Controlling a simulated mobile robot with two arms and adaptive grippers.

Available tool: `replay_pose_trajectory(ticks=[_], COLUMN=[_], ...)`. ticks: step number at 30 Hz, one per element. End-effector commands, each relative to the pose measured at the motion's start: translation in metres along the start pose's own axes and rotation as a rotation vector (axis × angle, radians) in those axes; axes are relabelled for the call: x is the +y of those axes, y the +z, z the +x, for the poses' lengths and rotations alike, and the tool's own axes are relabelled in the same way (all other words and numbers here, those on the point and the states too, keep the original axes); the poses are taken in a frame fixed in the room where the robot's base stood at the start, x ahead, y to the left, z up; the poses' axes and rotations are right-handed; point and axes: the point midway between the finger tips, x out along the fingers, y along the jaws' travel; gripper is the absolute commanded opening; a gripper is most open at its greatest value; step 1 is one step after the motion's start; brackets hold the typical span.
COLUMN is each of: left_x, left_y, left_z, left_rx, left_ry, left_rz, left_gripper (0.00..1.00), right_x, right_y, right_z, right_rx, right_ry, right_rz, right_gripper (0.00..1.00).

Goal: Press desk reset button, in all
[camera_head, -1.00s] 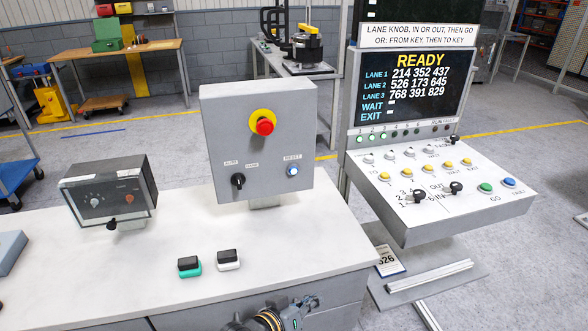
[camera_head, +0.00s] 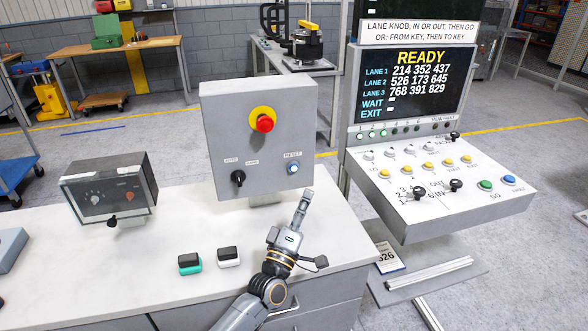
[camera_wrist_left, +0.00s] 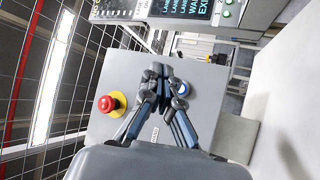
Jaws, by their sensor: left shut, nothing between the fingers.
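The desk reset button (camera_head: 293,168) is a small blue-lit button with a pale rim. It sits at the lower right of the upright grey control box (camera_head: 222,125) on the desk. In the left wrist view the button (camera_wrist_left: 183,88) shows just right of my fingertips. My left gripper (camera_head: 307,194) is shut and empty, its fingers pointing up at the box from below the button. In the head view the tips appear a little below the button, apart from it. In the wrist view the closed left fingers (camera_wrist_left: 160,73) cover part of the box face. My right gripper is not in view.
The box also carries a red emergency stop (camera_head: 265,124) and a black selector knob (camera_head: 238,178). A small grey box (camera_head: 110,188) and two small buttons stand on the white desk (camera_head: 165,232). A sloped console (camera_head: 440,210) stands to the right.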

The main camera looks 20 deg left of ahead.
Motion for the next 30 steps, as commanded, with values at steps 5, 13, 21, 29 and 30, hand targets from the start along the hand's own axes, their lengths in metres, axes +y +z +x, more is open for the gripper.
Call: replay_pose_trajectory(ticks=[5,13,21,29,30], left_x=[-0.001,-0.014,-0.034,-0.044,-0.045], left_y=[0.000,-0.011,-0.031,-0.042,-0.043], left_z=[0.000,0.015,0.042,0.058,0.059], left_rx=[-0.001,-0.001,0.000,-0.001,-0.002], left_ry=[0.000,0.002,0.001,0.000,0.000], left_rz=[0.002,0.006,0.006,0.004,0.004], left_gripper=[0.00,0.00,0.00,0.00,0.00], right_x=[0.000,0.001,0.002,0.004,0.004], right_y=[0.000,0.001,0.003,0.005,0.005], right_z=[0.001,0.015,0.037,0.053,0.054], right_rx=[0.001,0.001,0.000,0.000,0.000], right_ry=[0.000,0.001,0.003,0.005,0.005], right_rz=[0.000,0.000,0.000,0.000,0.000], right_gripper=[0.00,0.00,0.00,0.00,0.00])
